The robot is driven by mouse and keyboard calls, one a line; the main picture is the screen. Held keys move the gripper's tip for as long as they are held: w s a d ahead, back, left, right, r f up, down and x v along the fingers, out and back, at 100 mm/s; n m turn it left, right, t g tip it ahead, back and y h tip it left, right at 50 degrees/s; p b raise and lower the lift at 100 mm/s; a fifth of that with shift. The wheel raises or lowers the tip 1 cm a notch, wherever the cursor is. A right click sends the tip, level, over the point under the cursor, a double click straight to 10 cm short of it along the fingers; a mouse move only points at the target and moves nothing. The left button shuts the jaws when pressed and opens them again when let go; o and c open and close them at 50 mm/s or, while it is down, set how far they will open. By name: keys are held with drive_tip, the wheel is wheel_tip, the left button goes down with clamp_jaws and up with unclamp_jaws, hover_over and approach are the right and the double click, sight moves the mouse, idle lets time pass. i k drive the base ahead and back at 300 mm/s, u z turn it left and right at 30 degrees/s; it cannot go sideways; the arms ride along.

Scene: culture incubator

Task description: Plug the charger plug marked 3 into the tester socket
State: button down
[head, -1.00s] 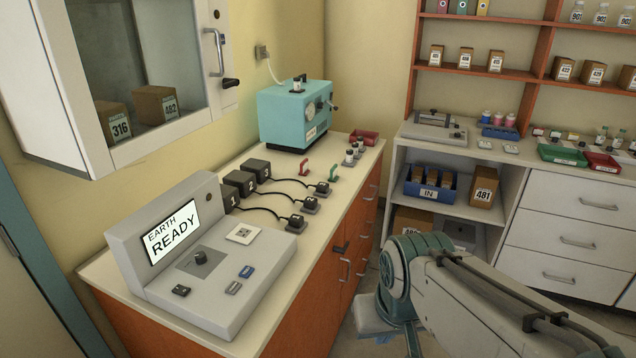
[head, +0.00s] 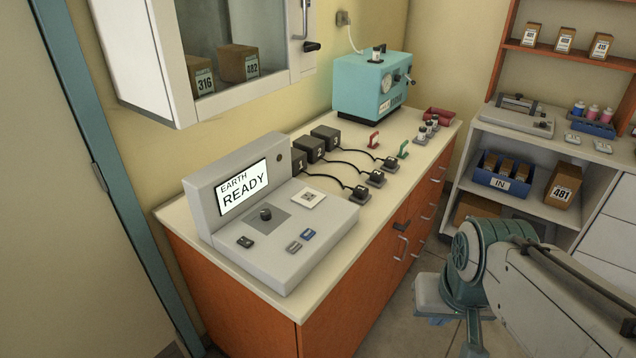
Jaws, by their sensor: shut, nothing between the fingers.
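The tester (head: 290,262) is a grey console at the near end of the counter. Its screen (head: 243,187) reads EARTH READY. Its socket (head: 309,198) is a white square plate on the console's top, with nothing in it. Three black charger boxes stand behind it in a row. The box marked 3 (head: 325,136) is the farthest. Its cord appears to run right to the farthest black plug (head: 390,163), resting on the counter; any mark on this plug is too small to read. My arm shows at lower right, apart from the counter; I cannot see my gripper.
Two other plugs (head: 376,178) (head: 360,193) sit nearer on the counter. A red hook-shaped piece (head: 373,140) and a green one (head: 403,149) stand close behind the plugs. A teal machine (head: 370,90) is at the back. A wall cabinet (head: 150,60) overhangs the left.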

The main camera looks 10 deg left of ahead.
sight(391, 162)
drive_tip(key=z, duration=1)
drive_tip(key=k, duration=1.3)
drive_tip(key=z, duration=0.8)
drive_tip(key=i, duration=1.4)
drive_tip(key=u, duration=0.45)
drive_tip(key=i, duration=1.55)
drive_tip(key=u, duration=0.95)
drive_tip(key=i, duration=1.2)
drive_tip(key=u, duration=1.8)
drive_tip(key=i, duration=0.75)
drive_tip(key=u, duration=0.6)
